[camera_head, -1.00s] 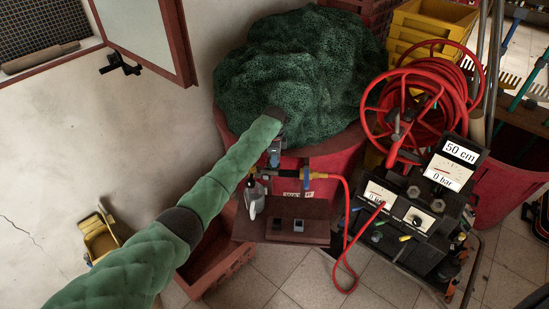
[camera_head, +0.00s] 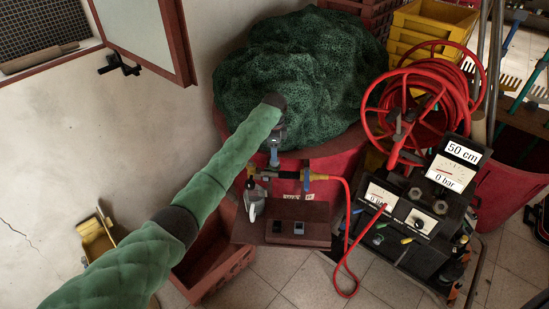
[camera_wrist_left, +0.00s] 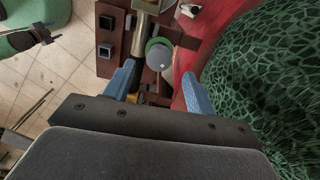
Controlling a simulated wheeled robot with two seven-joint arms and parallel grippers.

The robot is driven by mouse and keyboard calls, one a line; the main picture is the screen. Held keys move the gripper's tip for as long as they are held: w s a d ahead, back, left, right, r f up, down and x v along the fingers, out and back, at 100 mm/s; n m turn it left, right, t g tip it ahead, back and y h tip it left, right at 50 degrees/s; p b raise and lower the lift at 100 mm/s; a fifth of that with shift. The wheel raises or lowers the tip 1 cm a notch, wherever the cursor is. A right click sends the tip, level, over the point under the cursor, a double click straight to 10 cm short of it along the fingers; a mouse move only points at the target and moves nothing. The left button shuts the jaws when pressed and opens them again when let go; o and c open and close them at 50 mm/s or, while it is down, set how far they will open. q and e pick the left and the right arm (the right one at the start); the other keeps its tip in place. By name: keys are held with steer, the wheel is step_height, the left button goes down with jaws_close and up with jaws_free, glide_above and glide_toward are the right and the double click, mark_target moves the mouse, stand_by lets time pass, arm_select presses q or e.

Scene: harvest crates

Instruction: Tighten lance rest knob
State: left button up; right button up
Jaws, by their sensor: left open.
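A grey round knob with a green ring (camera_wrist_left: 158,57) shows in the left wrist view, on the lance rest fixture. It lies between and just beyond the blue fingertips of my left gripper (camera_wrist_left: 158,72), which is open. I cannot tell whether either finger touches the knob. In the head view my left gripper (camera_head: 274,157) points down above the fixture, at the front of the red tub. A brass-coloured lance part (camera_head: 318,177) with a blue lever joins the red hose there. The knob is hidden or too small to tell in the head view.
A brown board (camera_head: 255,231) with two small square blocks sits below the fixture. Green netting (camera_head: 330,75) fills the red tub (camera_head: 340,158) behind. A red hose reel (camera_head: 420,100) and a gauge box (camera_head: 400,212) stand right. A red crate (camera_head: 215,270) is below left.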

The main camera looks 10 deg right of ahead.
arm_select(q)
steer(key=shift+r+b, duration=0.3)
steer(key=shift+r, duration=1.15)
arm_select(e)
steer(key=shift+w+a+r, duration=0.2)
steer(key=shift+w+r, duration=0.1)
steer(key=shift+r, duration=0.15)
steer(key=shift+w+a+r, duration=0.15)
steer(key=shift+w+r, duration=0.1)
steer(key=shift+r, duration=0.2)
steer(key=shift+d, duration=0.15)
